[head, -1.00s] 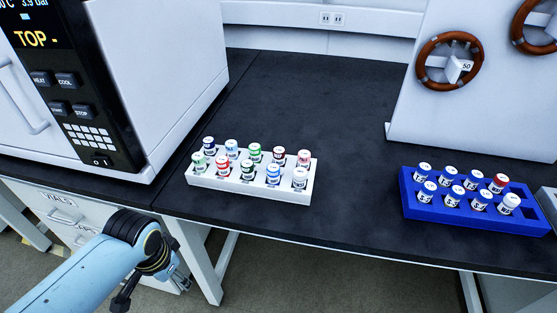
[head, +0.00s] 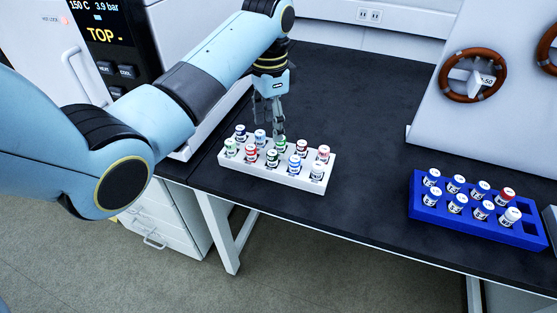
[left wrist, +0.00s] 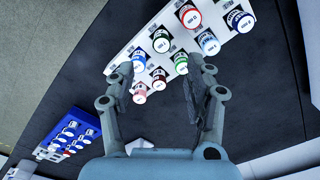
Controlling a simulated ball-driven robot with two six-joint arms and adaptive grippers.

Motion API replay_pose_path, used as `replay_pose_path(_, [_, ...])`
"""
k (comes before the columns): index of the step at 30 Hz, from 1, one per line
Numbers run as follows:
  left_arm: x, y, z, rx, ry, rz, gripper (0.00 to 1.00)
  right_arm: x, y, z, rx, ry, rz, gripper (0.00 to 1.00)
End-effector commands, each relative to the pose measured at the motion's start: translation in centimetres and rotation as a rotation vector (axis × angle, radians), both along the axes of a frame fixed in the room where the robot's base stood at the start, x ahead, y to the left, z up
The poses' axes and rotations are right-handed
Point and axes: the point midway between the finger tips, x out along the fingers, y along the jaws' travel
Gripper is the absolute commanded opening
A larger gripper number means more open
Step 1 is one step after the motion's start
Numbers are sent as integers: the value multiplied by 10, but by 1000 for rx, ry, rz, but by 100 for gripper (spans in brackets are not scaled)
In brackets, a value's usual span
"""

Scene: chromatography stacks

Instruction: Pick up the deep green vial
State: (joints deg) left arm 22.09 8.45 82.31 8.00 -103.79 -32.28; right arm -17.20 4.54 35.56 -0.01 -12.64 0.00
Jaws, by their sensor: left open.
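A white rack (head: 305,187) on the black bench holds two rows of labelled vials. A vial with a green cap band (head: 281,143) stands mid back row; it shows in the left wrist view (left wrist: 180,63). In front of it stands a darker green vial (head: 272,157), also in the left wrist view (left wrist: 162,44). I cannot tell for certain which is the deep green one; a third, green-banded vial (head: 231,147) stands front left. My left gripper (head: 279,130) is open, pointing down just above the back-row middle, with no vial held. My right gripper is out of view.
Red (head: 251,150), blue (head: 295,163) and dark red (head: 302,148) vials crowd the green ones. A blue rack (head: 430,211) with several vials stands right. A white panel with red-brown wheels (head: 473,75) stands behind it. The bench between the racks is clear.

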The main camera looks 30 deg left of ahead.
Motion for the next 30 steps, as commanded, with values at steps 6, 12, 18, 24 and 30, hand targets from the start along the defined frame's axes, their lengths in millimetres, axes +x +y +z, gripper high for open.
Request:
replay_pose_path(6, [1,0,-29,-3,11,-8,53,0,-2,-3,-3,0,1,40])
replay_pose_path(12, [2,1,-52,-2,8,-7,53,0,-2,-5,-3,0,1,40])
replay_pose_path(18, [3,1,-76,-2,10,-7,53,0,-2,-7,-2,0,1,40])
replay_pose_path(24, [4,1,-103,-3,7,-8,53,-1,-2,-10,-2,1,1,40])
replay_pose_path(30, [4,1,-105,-2,6,-8,53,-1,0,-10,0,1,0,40])
